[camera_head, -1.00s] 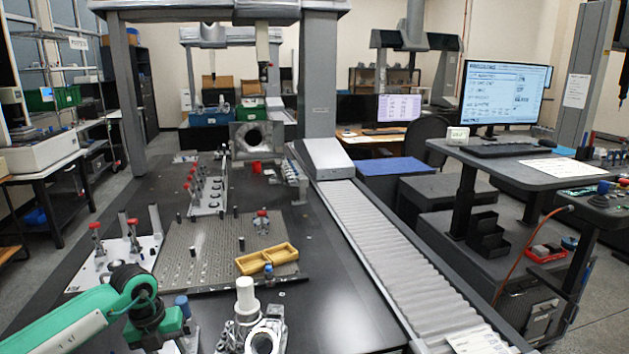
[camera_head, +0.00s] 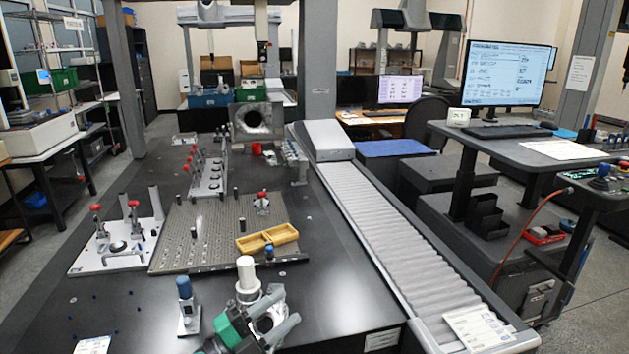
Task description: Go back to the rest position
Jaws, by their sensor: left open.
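My left gripper (camera_head: 272,328) is at the bottom centre of the head view, with a green and black wrist and grey fingers. It is open, with no held object seen between the fingers. It appears in front of a metal part with a round bore and a white-topped cylinder (camera_head: 246,274); I cannot tell whether they touch. A blue-capped metal piece (camera_head: 186,300) stands to the left of the gripper. My right gripper is out of view.
A perforated plate (camera_head: 190,240) carries a yellow tray (camera_head: 267,240). A white fixture plate (camera_head: 98,262) with red-knobbed clamps lies to its left. A ribbed grey guideway cover (camera_head: 385,235) runs along the right. The dark table (camera_head: 335,290) is bare between the tray and guideway.

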